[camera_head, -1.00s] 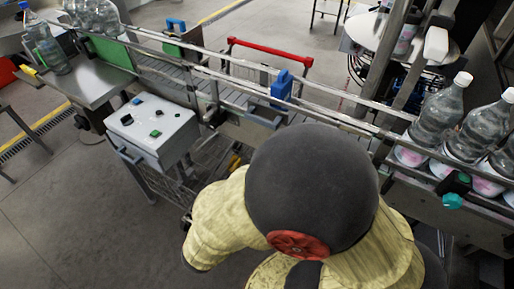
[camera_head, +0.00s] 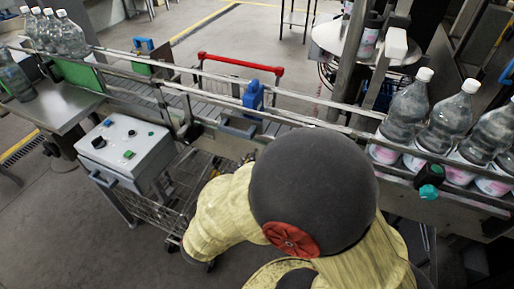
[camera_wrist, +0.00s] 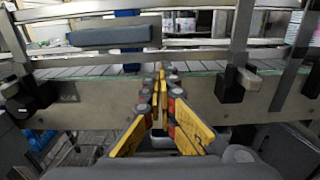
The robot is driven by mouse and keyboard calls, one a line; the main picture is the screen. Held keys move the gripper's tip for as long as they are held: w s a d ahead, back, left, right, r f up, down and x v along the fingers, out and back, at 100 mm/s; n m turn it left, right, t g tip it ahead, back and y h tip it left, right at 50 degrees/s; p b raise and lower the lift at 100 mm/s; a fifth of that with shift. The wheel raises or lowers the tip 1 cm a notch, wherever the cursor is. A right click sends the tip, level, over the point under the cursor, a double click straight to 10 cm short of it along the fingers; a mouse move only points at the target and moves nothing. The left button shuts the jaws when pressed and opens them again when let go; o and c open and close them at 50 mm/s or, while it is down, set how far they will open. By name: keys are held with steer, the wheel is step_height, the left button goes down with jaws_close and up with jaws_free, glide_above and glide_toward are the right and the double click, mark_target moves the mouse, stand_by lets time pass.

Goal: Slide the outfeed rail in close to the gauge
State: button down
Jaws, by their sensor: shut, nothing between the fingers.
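The conveyor's metal guide rail (camera_head: 215,98) runs in two bars along the near side. It also crosses the wrist view (camera_wrist: 190,43), borne by upright metal posts with black knobs (camera_wrist: 231,86). I cannot tell which stretch is the outfeed rail. A blue block (camera_head: 253,95) stands at the rails with a grey bar (camera_head: 238,126) in front; the grey bar shows in the wrist view (camera_wrist: 110,36). I cannot tell whether either is the gauge. My gripper (camera_wrist: 160,70), with yellow fingers, is shut and empty, pointing at the conveyor's near side. My arm hides it in the head view.
A control box (camera_head: 126,147) stands left of my arm. A cart with a red handle (camera_head: 240,62) is behind the conveyor. Labelled bottles (camera_head: 405,110) stand on the right of the conveyor; more bottles (camera_head: 60,35) are at far left. Floor at lower left is clear.

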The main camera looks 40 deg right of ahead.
steer(key=b+x, duration=0.1)
steer(key=x, duration=0.5)
steer(key=shift+d, duration=0.15)
stand_by(0.3)
